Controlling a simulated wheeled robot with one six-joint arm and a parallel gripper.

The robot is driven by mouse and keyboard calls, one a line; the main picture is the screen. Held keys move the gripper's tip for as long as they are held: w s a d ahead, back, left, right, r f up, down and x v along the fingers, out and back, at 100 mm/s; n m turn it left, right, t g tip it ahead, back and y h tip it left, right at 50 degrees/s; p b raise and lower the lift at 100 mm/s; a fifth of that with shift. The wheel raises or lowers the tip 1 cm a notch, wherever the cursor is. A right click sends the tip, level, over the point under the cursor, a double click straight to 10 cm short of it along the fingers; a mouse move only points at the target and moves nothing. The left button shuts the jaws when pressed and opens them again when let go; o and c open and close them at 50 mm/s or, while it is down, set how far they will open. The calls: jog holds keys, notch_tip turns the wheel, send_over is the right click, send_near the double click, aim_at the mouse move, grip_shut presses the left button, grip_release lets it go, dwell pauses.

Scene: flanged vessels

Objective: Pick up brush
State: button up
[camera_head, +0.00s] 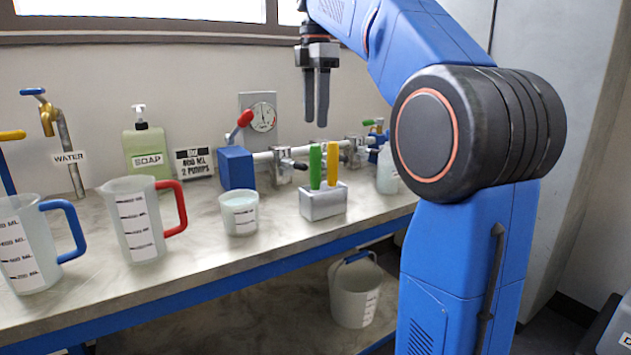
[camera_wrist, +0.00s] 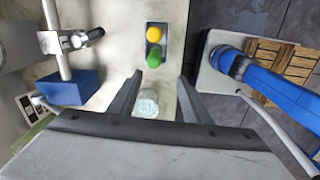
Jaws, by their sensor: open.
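A green handle (camera_head: 315,166) and a yellow handle (camera_head: 333,162) stand upright in a small grey holder block (camera_head: 323,203) on the bench. The bristle ends, if any, are hidden inside the block, so I cannot tell which handle is the brush. My gripper (camera_head: 316,118) points down, open and empty, above the holder and apart from the handles. In the wrist view the green handle (camera_wrist: 153,57) and yellow handle (camera_wrist: 155,36) lie just beyond the two fingertips (camera_wrist: 160,78), green nearer.
A small cup (camera_head: 239,214) stands left of the holder, with a red-handled jug (camera_head: 138,220) and blue-handled jug (camera_head: 22,250) further left. Pipes and a blue valve box (camera_head: 236,168) run behind. A soap bottle (camera_head: 147,150) stands by the wall. A bucket (camera_head: 354,292) sits below.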

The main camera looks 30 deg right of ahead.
jog(key=shift+w+d+r+n, duration=0.3)
jog(key=shift+w+r+n, duration=0.2)
jog(key=shift+w, duration=0.1)
jog(key=shift+f, duration=0.1)
send_near(316, 174)
jog(key=f, duration=0.2)
jog(key=w+f, duration=0.1)
jog(key=f, duration=0.2)
jog(key=shift+d, duration=0.15)
jog(key=shift+w+d+f, duration=0.1)
jog(key=shift+f, duration=1.25)
jog(key=shift+w+d+f, duration=0.1)
jog(key=shift+w+f, duration=0.05)
jog(key=shift+f, duration=1.25)
grip_shut()
